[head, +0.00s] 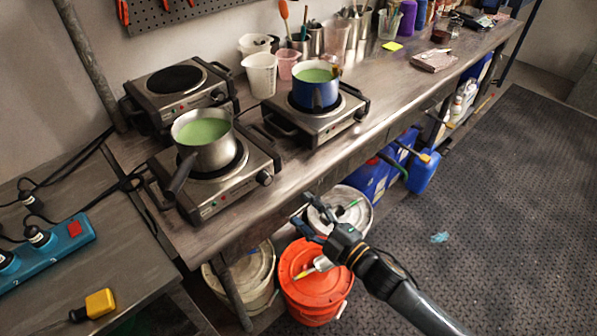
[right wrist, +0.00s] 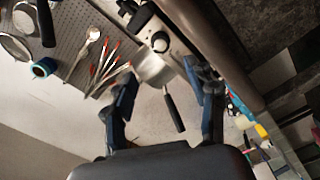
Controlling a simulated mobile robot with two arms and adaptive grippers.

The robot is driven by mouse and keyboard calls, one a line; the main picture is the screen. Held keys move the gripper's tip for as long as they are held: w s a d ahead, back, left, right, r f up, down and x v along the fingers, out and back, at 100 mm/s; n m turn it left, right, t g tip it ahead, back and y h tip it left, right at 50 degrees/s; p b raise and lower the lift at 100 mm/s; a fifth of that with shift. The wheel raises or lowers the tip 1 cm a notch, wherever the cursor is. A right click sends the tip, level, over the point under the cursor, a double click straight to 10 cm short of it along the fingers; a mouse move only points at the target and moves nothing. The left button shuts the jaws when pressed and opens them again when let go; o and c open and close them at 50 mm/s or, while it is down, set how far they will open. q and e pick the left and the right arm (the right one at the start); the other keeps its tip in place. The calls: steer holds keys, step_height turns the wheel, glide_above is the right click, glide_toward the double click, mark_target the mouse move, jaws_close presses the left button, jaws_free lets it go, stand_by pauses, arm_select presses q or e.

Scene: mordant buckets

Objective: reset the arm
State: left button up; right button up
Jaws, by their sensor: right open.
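My right arm comes in from the lower right of the head view. Its gripper (head: 302,211) is in front of the bench's front edge, above the buckets, with its fingers pointing up and left. The fingers are apart with nothing between them. In the right wrist view the two dark blue fingers of the right gripper (right wrist: 160,78) are spread, with a saucepan and its dark handle (right wrist: 174,113) showing beyond them. My left gripper is not in view.
An orange bucket (head: 316,289) and pale buckets stand below my right gripper. The bench (head: 375,112) carries hotplates, a steel saucepan (head: 207,155) and a blue pot (head: 314,96), both with green liquid. Blue jugs (head: 423,175) stand under it. The floor mat (head: 500,215) at right is mostly clear.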

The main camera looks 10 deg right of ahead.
steer(key=d+f+m+g+h, duration=0.1)
steer(key=d+f+m+h, duration=0.2)
steer(key=f, duration=0.5)
steer(key=d+f+m+g+h, duration=0.1)
steer(key=d+f+m+h, duration=0.2)
steer(key=f, duration=0.6)
steer(key=s+d+f+m+g+h, duration=0.1)
steer(key=s+d+f+m+g, duration=0.1)
steer(key=s+d+f, duration=0.45)
steer(key=s+d+f+m+g+h, duration=0.1)
steer(key=s+f+m, duration=0.15)
steer(key=f, duration=0.65)
steer(key=s+f+m+g+h, duration=0.1)
steer(key=s+f, duration=0.4)
steer(key=s, duration=0.6)
steer(key=s+d+f+m+g, duration=0.1)
steer(key=s+f+m+g, duration=0.2)
steer(key=s+f, duration=0.3)
steer(key=s+d+f+m+g+h, duration=0.1)
steer(key=s+f+g, duration=0.3)
steer(key=s, duration=1.3)
step_height(320, 180, down, 2)
steer(key=shift+f+m+g+h, duration=0.25)
steer(key=shift+m+g+h, duration=0.05)
steer(key=shift+m, duration=0.45)
steer(key=shift+d, duration=0.1)
